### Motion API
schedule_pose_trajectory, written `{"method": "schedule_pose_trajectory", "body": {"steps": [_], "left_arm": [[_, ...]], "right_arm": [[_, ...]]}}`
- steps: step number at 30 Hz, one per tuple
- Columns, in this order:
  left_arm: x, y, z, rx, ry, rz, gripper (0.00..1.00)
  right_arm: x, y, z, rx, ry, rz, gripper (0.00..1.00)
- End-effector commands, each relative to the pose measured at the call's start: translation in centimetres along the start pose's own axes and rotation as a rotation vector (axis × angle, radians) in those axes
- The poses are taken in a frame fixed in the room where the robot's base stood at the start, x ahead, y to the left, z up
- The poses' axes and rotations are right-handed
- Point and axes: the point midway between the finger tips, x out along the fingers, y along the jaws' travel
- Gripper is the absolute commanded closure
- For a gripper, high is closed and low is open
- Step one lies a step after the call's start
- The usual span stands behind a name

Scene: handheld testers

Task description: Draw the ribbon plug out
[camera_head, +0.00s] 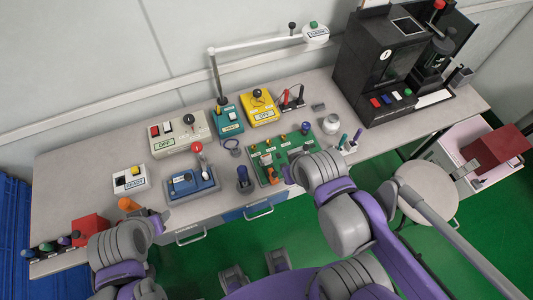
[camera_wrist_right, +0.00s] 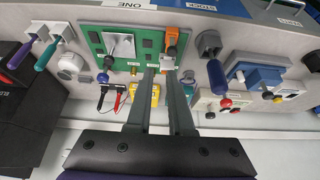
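The green board (camera_head: 297,158) lies on the bench left of my right wrist in the head view. It also shows at the top of the right wrist view (camera_wrist_right: 95,42). An upright orange piece (camera_wrist_right: 172,38) stands at the board's edge there, above a pale block; I cannot tell for sure whether it is the ribbon plug. My right gripper (camera_wrist_right: 161,72) is open, its two fingers parallel with an empty gap, tips close to the pale block. I cannot tell whether they touch it. My left arm is at the lower left in the head view; its fingers are not clearly visible.
A blue box (camera_head: 190,186) with a red-balled lever, a yellow box (camera_head: 260,108), a teal box (camera_head: 228,121) and a beige switch box (camera_head: 180,132) crowd the bench. A black machine (camera_head: 385,65) stands at the right. A round stool (camera_head: 412,190) is in front.

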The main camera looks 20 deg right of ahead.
Motion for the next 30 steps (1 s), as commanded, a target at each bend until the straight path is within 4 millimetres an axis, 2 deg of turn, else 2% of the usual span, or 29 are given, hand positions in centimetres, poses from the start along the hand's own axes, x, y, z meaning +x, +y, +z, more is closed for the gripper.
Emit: {"method": "schedule_pose_trajectory", "body": {"steps": [1, 5, 9, 15, 19, 26, 30], "left_arm": [[0.2, 0.0, 0.2, 0.000, -0.002, 0.000, 0.50], [1.1, 0.0, 1.0, 0.000, -0.008, 0.000, 0.50], [2.2, 0.0, 2.0, 0.000, -0.015, 0.000, 0.50], [3.3, 0.0, 2.9, 0.000, -0.020, 0.000, 0.50], [3.6, 0.0, 3.1, 0.000, -0.022, 0.000, 0.50], [3.7, 0.0, 3.2, 0.000, -0.023, 0.000, 0.50], [4.0, 0.0, 3.4, 0.000, -0.024, 0.000, 0.50]], "right_arm": [[0.1, -0.1, -0.5, 0.000, -0.016, -0.001, 0.69], [0.8, -0.4, -2.4, 0.000, -0.102, -0.005, 0.46], [2.3, -0.9, -5.3, 0.001, -0.232, -0.006, 0.22], [4.8, -1.8, -8.4, 0.001, -0.387, -0.003, 0.22], [5.9, -2.1, -9.4, 0.002, -0.442, 0.000, 0.22], [7.2, -2.1, -9.2, 0.003, -0.463, 0.001, 0.22], [9.2, -2.1, -8.2, 0.002, -0.462, 0.001, 0.22]]}}
